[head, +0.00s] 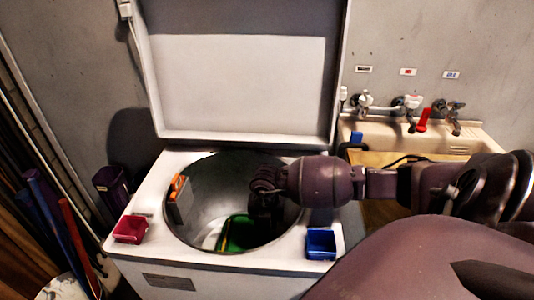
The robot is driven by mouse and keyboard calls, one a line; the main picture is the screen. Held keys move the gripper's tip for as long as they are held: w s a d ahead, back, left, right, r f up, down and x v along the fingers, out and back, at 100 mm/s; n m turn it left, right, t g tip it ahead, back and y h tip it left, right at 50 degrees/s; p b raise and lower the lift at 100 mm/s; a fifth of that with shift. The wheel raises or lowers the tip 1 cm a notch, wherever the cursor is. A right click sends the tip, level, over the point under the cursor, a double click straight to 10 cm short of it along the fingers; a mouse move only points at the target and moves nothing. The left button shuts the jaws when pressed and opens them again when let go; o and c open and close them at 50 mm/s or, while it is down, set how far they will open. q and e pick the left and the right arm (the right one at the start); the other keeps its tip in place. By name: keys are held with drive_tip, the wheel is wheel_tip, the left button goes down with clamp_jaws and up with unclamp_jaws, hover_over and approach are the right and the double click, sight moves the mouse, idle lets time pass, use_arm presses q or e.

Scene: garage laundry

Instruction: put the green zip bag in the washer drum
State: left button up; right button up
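The top-loading washer has its lid (235,85) raised, and its round metal drum (212,178) is open. A green zip bag (238,233) shows low inside the drum, near its front side. My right gripper (265,212) reaches in from the right, over the drum opening and close beside the bag. Its fingers are dark and face down, so I cannot tell whether they are open or shut, or touching the bag. Part of the bag is in shadow or behind the gripper. My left gripper is out of view.
A grey box with an orange top (178,190) sits at the drum's left rim. A red tray (130,229) and a blue tray (321,244) stand on the washer's front corners. A sink with taps (410,130) is at the back right. Poles (75,235) lean at the left.

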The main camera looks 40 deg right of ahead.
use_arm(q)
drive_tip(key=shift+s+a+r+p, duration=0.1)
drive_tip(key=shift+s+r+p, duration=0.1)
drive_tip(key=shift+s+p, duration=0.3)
use_arm(e)
wheel_tip(320, 180, up, 9)
drive_tip(key=shift+r, duration=0.2)
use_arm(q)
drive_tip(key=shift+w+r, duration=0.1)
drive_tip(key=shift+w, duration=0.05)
